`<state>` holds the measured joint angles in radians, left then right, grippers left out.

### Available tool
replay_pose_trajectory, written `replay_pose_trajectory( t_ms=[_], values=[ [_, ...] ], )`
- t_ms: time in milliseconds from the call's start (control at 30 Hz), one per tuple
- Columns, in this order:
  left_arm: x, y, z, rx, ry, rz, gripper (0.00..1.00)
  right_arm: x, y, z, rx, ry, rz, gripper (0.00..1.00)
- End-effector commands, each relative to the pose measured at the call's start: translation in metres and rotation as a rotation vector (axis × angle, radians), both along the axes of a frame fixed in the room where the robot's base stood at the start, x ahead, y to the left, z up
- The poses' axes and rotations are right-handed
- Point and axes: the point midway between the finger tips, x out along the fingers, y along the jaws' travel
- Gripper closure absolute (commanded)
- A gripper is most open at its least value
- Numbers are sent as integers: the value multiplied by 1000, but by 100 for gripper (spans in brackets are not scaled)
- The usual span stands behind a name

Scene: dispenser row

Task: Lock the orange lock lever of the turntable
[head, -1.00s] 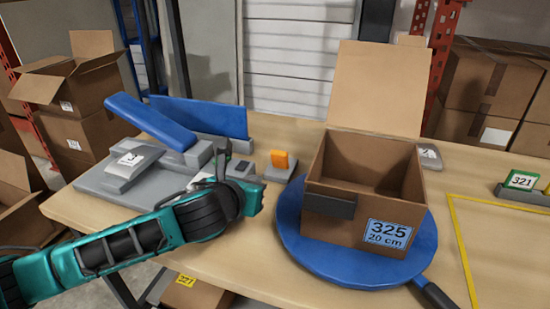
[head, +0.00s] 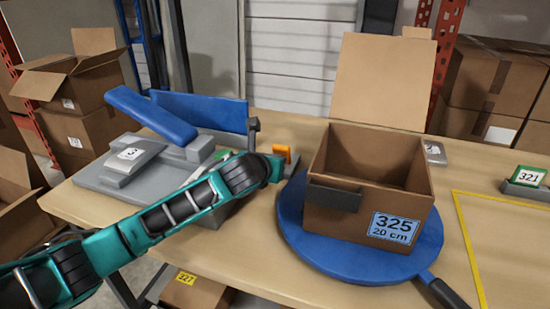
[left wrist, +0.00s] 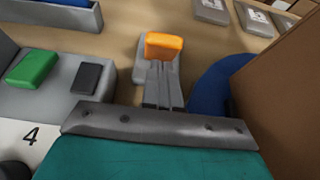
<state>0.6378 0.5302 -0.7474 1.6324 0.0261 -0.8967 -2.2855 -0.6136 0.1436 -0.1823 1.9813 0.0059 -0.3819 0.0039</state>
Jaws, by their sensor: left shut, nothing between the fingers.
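The orange lock lever (head: 287,152) stands on a small base at the left of the blue turntable (head: 300,238). In the head view my left gripper (head: 278,167) is in front of it and hides most of it. In the left wrist view the orange lever (left wrist: 164,44) sits on its grey base, just beyond my shut, empty fingers (left wrist: 163,88). I cannot tell whether the fingertips touch it. The turntable (left wrist: 212,84) shows at the right there. An open cardboard box (head: 335,215) labelled 325 stands on it. My right gripper is not in view.
A grey dispenser machine with a blue chute (head: 150,118) stands at the left, beside my left arm. In the left wrist view a green button (left wrist: 31,68) is on a grey housing. Yellow tape (head: 468,245) outlines clear table at the right.

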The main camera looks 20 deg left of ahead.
Motion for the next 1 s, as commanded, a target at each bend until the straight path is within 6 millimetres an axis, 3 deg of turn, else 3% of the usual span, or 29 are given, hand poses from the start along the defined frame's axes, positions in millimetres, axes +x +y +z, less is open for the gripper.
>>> replay_pose_trajectory(
  t_ms=[200,1000],
  values=[
    [14,-1,4,1,3,0,100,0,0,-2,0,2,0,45],
    [19,-1,11,3,3,0,100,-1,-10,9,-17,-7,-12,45]
  ],
)
